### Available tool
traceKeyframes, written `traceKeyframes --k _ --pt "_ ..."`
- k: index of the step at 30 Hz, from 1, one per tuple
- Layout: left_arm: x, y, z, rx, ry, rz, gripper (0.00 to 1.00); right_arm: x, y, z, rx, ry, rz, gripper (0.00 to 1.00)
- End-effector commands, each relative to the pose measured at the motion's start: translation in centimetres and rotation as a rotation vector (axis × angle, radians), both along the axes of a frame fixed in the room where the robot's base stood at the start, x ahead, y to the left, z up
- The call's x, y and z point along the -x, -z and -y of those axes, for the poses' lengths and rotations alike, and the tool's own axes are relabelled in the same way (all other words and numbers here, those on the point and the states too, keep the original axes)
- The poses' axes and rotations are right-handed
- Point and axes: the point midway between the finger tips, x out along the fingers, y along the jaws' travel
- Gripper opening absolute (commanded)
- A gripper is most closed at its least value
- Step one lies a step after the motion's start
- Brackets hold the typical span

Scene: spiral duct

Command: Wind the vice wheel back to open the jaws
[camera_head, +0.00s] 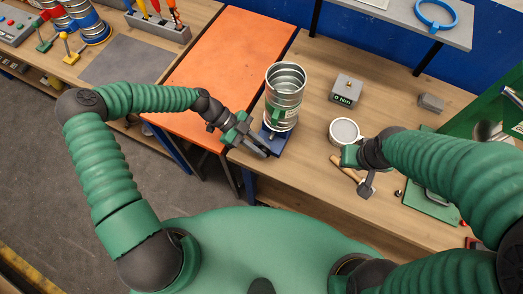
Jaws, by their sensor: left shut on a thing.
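A blue vice (275,141) stands at the left front edge of the wooden bench. A silver ribbed spiral duct (285,84) stands upright at the vice, with a green part against its lower front. My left gripper (261,148) reaches in from the left and is shut at the vice's near left side. The vice wheel is mostly hidden by the gripper, so its grip on the wheel shows poorly. My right gripper (358,172) hangs over the bench to the right of the vice, apart from it; its fingers are too unclear to read.
A round grey-topped can (345,132) and a wooden handle (346,167) lie close to my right gripper. A grey block marked "0 Nm" (346,90) stands behind. An orange-topped table (225,70) adjoins on the left. A shelf with a blue ring (436,16) overhangs the back.

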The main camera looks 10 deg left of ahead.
Motion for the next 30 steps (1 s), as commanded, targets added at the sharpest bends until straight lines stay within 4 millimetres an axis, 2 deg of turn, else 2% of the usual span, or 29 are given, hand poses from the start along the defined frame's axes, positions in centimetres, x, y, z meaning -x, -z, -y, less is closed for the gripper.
traceKeyframes --k 1,6,20,21,25,30 --pt "-0.3 0.46 -0.13 0.018 -0.008 -0.001 0.0 -0.01 0.81 0.0 0.0 0.0 0.0 0.3" --pt "-0.31 0.31 -0.2 0.058 -0.006 -0.015 0.0 0.0 1.45 0.0 0.0 0.0 0.0 0.3" --pt "-0.25 0.18 -0.21 0.071 -0.004 -0.02 0.0 0.0 1.54 0.0 0.0 0.0 0.0 0.3" --pt "-0.24 0.18 -0.21 0.071 -0.004 -0.02 0.2 0.0 1.54 0.0 0.0 0.0 0.0 0.3" --pt "-0.16 0.18 -0.18 0.072 -0.003 -0.022 0.37 0.0 1.54 0.0 0.0 0.0 0.0 0.3" --pt "-0.06 0.15 -0.16 0.072 -0.002 -0.022 0.38 0.0 1.54 0.0 0.0 0.0 0.0 0.3"
